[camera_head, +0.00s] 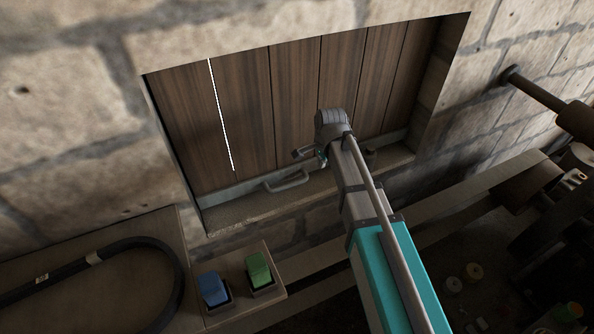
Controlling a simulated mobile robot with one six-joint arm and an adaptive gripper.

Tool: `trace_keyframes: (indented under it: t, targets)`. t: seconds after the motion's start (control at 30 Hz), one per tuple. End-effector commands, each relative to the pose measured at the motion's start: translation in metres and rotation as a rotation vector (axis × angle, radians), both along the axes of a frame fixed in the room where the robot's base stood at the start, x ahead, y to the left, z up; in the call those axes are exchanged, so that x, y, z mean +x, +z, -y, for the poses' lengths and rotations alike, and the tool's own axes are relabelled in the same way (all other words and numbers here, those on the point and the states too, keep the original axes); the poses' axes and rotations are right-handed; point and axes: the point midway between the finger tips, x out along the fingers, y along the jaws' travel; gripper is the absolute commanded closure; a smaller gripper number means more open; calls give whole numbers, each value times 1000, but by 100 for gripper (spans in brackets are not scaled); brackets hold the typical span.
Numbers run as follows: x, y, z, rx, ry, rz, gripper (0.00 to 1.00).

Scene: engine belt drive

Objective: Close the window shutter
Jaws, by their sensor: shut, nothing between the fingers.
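The window shutter (295,85) is made of dark brown vertical planks and spans the recess in the stone wall. A thin bright line of light shows between two planks toward its left side. A grey metal rail runs along its lower edge, and a grey bar handle (287,182) sits low on it. My gripper (302,154) is in front of the shutter's lower middle, above and slightly right of the handle. It is small and partly hidden by my wrist. It looks shut and empty, apart from the handle; whether it touches the shutter is unclear.
A stone sill (240,212) lies below the shutter. Blue (213,288) and green (259,270) switches sit on a wooden board at the lower left, beside a black looped belt (165,255). Dark machinery (560,215) crowds the right side.

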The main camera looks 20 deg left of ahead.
Motion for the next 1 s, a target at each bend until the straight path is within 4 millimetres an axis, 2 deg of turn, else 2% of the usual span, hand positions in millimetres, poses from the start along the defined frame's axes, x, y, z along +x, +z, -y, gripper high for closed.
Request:
trace_keyframes:
  t: [0.03,0.1,0.3,0.77,1.0]
  targets:
    - [-1,9,-18,8,-13,-1,100]
    - [-5,14,-34,18,-38,-2,100]
    - [-12,19,-58,33,-74,-6,100]
    - [-13,18,-60,34,-78,-6,100]
    - [-12,10,-61,34,-77,-6,100]
